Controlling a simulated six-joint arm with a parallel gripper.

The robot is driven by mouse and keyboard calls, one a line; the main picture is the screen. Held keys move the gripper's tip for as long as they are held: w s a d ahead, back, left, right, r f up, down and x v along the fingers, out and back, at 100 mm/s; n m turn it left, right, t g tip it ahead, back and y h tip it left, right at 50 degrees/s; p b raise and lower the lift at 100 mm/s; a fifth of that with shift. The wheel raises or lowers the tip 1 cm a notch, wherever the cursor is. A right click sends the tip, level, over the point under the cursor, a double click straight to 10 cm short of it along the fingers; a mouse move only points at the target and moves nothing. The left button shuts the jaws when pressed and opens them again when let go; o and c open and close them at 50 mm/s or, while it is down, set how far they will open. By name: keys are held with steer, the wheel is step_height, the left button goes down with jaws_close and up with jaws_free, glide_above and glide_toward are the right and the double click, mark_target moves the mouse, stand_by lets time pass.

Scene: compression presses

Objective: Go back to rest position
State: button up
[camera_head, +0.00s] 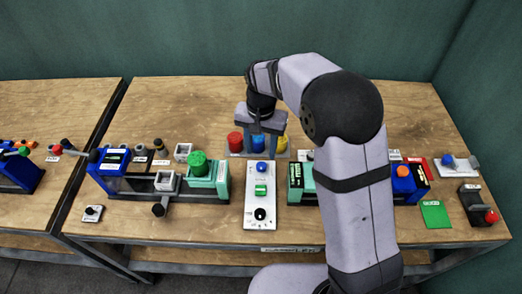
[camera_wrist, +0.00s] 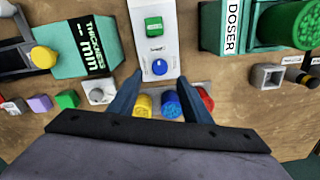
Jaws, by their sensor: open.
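My gripper (camera_head: 262,145) points down over the row of coloured cylinders at the back middle of the table. In the wrist view its two dark blue fingers (camera_wrist: 159,78) are spread apart, with nothing held between their tips. A red cylinder (camera_head: 235,140), a blue cylinder (camera_head: 257,143) and a yellow cylinder (camera_head: 282,143) stand in a grey holder. The blue one shows between the fingers in the wrist view (camera_wrist: 172,107). The gripper partly hides the holder, and I cannot tell its exact height above it.
A white control panel (camera_head: 251,205) with knobs lies in front of the holder. The teal doser (camera_head: 222,178) with a green container is left of it; a teal thickness unit (camera_head: 295,182) is right, partly behind my arm. A blue press (camera_head: 105,170) stands farther left. Bare wood lies behind.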

stand_by(0.3)
steer(key=shift+n, duration=0.7)
steer(key=s+d, duration=0.2)
steer(key=d, duration=0.1)
steer(key=s+d+r, duration=0.1)
steer(key=s+d, duration=0.2)
steer(key=s+d+r, duration=0.1)
steer(key=s+d, duration=0.1)
steer(key=d, duration=0.1)
steer(key=shift+s+d+r+p, duration=0.2)
steer(key=shift+s+p, duration=0.15)
steer(key=s+d+n, duration=0.1)
steer(key=s+d, duration=0.2)
steer(key=s, duration=0.3)
steer(key=s+d+f, duration=0.1)
steer(key=s+d, duration=0.2)
steer(key=s, duration=0.3)
steer(key=shift+s+d+n+p, duration=0.3)
steer(key=shift+d+n, duration=0.1)
